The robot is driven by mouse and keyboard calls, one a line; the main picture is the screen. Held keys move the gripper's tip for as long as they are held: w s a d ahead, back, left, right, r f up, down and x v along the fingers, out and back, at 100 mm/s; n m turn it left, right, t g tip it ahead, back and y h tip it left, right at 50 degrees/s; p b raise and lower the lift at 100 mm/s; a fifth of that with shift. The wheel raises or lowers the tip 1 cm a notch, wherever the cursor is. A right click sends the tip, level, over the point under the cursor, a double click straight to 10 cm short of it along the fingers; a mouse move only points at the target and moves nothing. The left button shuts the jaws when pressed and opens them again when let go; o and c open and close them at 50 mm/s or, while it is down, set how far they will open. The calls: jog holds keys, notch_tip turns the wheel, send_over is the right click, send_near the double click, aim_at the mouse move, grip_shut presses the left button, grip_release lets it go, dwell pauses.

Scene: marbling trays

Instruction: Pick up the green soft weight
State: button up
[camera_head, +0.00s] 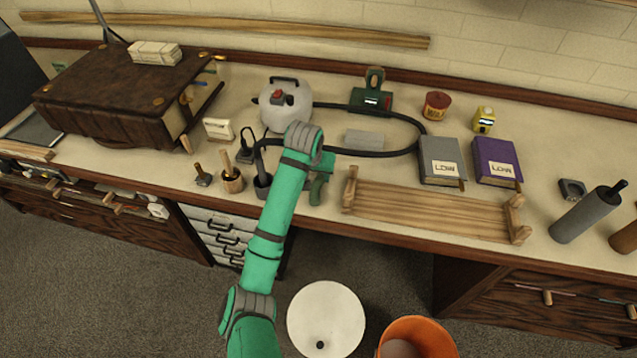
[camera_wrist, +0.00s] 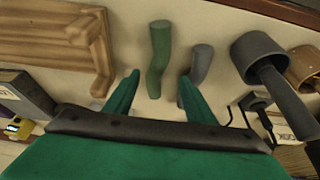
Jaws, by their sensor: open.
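The green soft weight (camera_wrist: 158,60) is a bent, rounded green piece lying on the bench in the wrist view. In the head view it (camera_head: 317,190) lies just right of my forearm, near the bench's front edge. A similar grey soft weight (camera_wrist: 200,64) lies beside it in the wrist view; my arm seems to hide it in the head view. My gripper (camera_wrist: 158,92) is open and empty. Its two green fingers are spread on either side of the green weight's line, with the weight beyond the tips. In the head view the gripper (camera_head: 322,163) is partly hidden by my wrist.
A wooden rack (camera_head: 430,208) stands right of the green weight. A black hose (camera_head: 385,153) loops behind, around a grey block (camera_head: 364,138). Two books (camera_head: 440,160) lie further right.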

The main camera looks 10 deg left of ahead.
aim_at(318, 179)
jog(key=x, duration=0.3)
jog(key=shift+w+d+f, duration=0.2)
jog(key=shift+d+f, duration=0.05)
jog(key=shift+f, duration=0.1)
jog(key=shift+w+d+f, duration=0.15)
jog(key=shift+w+f, duration=0.2)
jog(key=shift+f, duration=0.1)
jog(key=shift+w, duration=0.1)
jog(key=shift+c, duration=1.3)
grip_shut()
jog(key=shift+s, duration=0.2)
jog(key=shift+r, duration=0.1)
